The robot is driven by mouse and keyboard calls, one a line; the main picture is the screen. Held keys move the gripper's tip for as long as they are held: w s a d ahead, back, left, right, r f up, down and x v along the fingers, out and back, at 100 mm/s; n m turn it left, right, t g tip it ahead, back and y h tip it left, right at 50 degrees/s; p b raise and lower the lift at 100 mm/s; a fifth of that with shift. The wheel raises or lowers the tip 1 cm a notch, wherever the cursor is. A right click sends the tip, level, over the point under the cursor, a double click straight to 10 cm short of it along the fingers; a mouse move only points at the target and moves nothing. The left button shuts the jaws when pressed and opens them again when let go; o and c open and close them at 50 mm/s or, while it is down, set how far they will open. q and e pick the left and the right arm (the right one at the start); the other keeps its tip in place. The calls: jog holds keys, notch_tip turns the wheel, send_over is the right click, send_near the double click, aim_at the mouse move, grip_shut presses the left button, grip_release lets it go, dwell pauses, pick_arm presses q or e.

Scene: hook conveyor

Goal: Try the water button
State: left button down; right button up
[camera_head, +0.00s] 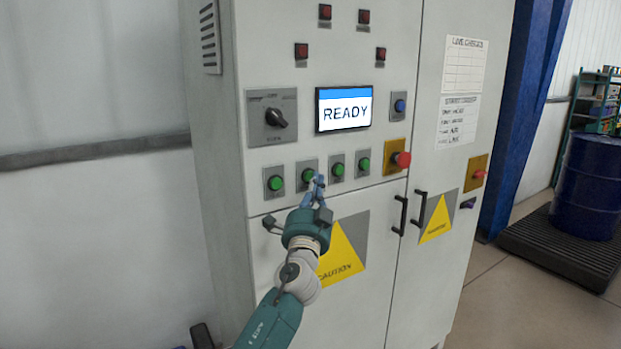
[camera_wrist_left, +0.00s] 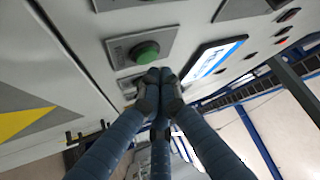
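A row of several green push buttons sits on the grey cabinet's front: one at the far left (camera_head: 276,183), a second (camera_head: 308,175), a third (camera_head: 338,169) and one at the right (camera_head: 363,164). Their labels are too small to read, so I cannot tell which is water. My left gripper (camera_head: 318,182) is at the second button, just right of its green cap. Its blue fingers (camera_wrist_left: 160,78) are drawn together with nothing between them. In the left wrist view a green button (camera_wrist_left: 145,52) shows beside the fingertips; contact cannot be told. My right gripper is out of view.
Above the buttons are a READY screen (camera_head: 344,107), a black rotary switch (camera_head: 276,118) and a blue button (camera_head: 400,106). A red emergency stop (camera_head: 402,159) sticks out at the right. Black door handles (camera_head: 402,214) project below. A blue drum (camera_head: 588,187) stands far right.

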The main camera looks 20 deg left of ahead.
pick_arm(q)
jog(key=shift+a, duration=0.1)
dwell(0.4)
jog(key=shift+w+a+b, duration=0.25)
jog(key=shift+b, duration=0.05)
jog(key=shift+w+a, duration=0.25)
jog(key=shift+a, duration=0.1)
dwell(0.7)
dwell(0.3)
jog(key=shift+s+d, duration=0.55)
jog(key=shift+d, duration=0.1)
jog(key=s+d, duration=0.1)
jog(key=d, duration=0.1)
jog(key=s+d, duration=0.2)
dwell(0.4)
